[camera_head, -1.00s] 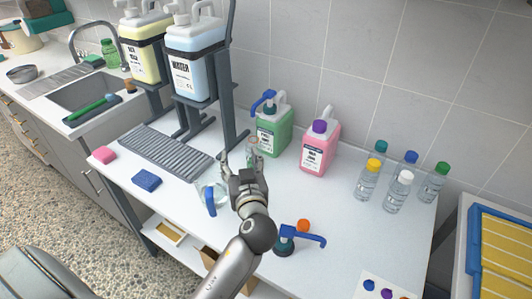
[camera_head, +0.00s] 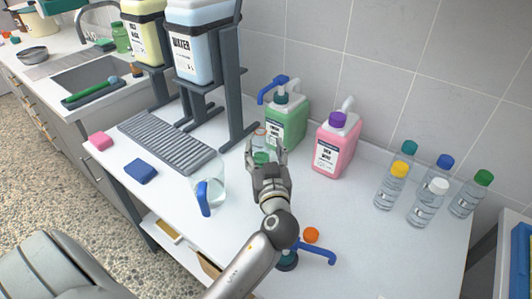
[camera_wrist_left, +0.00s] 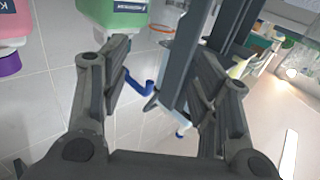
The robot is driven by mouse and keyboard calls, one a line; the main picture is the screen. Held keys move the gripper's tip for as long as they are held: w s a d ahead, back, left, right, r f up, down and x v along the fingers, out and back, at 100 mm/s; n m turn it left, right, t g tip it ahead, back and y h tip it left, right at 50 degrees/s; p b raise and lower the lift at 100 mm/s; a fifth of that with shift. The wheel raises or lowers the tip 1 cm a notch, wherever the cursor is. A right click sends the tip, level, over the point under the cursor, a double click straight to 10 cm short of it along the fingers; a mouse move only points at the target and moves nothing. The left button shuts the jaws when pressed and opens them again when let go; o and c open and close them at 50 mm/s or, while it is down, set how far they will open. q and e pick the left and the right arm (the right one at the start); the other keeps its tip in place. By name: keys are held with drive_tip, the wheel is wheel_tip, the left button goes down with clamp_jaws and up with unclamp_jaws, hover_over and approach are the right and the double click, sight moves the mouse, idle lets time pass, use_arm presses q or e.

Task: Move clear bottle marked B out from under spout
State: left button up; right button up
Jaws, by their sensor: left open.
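A clear bottle with an orange rim (camera_head: 260,137) stands on the white table beside the green jug (camera_head: 290,125); no letter B is readable on it. The green jug's blue pump spout (camera_head: 270,88) reaches out above the bottle. My left gripper (camera_head: 266,147) is open, with its fingers in front of the bottle and partly hiding it; I cannot tell whether they touch it. In the left wrist view the orange rim (camera_wrist_left: 162,29) shows beyond the spread fingers, near the green jug (camera_wrist_left: 112,14). My right gripper is not in view.
A pink jug (camera_head: 337,145) stands right of the green one. A clear jug with a blue handle (camera_head: 208,190) is left of my arm. A loose blue pump (camera_head: 315,250) and orange cap (camera_head: 311,235) lie right of it. Several capped bottles (camera_head: 428,202) stand at right.

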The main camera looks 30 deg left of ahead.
sight(261, 130)
use_arm(q)
drive_tip(key=p+x, duration=0.2)
drive_tip(key=x, duration=0.7)
drive_tip(key=shift+w+a, duration=0.15)
drive_tip(key=shift+w, duration=0.15)
drive_tip(key=shift+w+a, duration=0.45)
drive_tip(key=shift+w, duration=0.05)
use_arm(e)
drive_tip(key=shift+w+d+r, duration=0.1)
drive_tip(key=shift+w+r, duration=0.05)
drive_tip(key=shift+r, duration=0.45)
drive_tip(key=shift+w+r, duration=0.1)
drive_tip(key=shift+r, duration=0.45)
